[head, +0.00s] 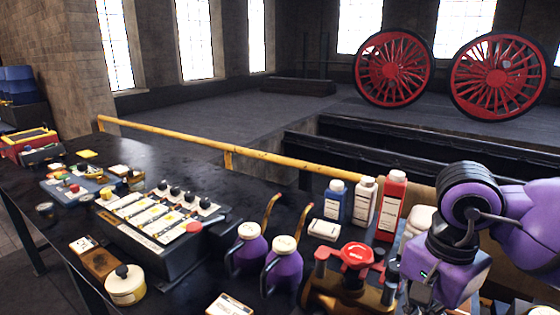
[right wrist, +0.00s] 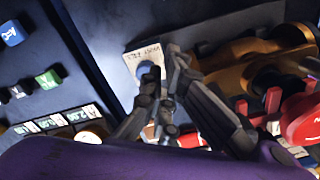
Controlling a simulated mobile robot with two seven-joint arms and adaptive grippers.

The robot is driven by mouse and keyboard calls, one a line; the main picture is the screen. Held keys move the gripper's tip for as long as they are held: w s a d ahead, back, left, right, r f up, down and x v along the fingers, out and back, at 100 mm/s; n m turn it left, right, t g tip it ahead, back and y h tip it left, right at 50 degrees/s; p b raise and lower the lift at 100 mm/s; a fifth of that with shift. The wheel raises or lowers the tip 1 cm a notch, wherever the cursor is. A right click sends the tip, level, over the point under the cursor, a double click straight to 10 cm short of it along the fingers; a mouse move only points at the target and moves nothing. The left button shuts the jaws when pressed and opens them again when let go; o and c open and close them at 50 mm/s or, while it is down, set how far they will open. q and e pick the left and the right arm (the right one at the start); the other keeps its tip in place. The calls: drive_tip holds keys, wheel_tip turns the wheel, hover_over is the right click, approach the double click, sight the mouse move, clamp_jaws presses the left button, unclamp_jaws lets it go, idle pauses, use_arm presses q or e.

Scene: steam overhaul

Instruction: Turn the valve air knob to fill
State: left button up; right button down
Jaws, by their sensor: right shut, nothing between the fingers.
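My right gripper (head: 424,292) is at the lower right of the head view, beside a brass valve body (head: 350,296) with a red knob (head: 357,255). In the right wrist view the gripper (right wrist: 165,98) is shut and empty. A pale label (right wrist: 146,56) with a small bluish round part (right wrist: 147,74) lies just beyond the fingertips; whether they touch is unclear. The brass body (right wrist: 250,52) and red knob (right wrist: 303,118) are to their right. I cannot tell for sure which part is the air knob, nor its setting. My left gripper is not in view.
Two purple cans (head: 248,252) stand left of the brass valve. Blue (head: 336,202), white (head: 363,203) and red (head: 390,205) bottles stand behind it. A black panel with several knobs (head: 165,225) is further left. A yellow rail (head: 200,140) runs along the bench's back.

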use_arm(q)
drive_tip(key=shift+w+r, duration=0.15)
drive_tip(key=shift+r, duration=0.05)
use_arm(e)
drive_tip(key=shift+r, duration=0.25)
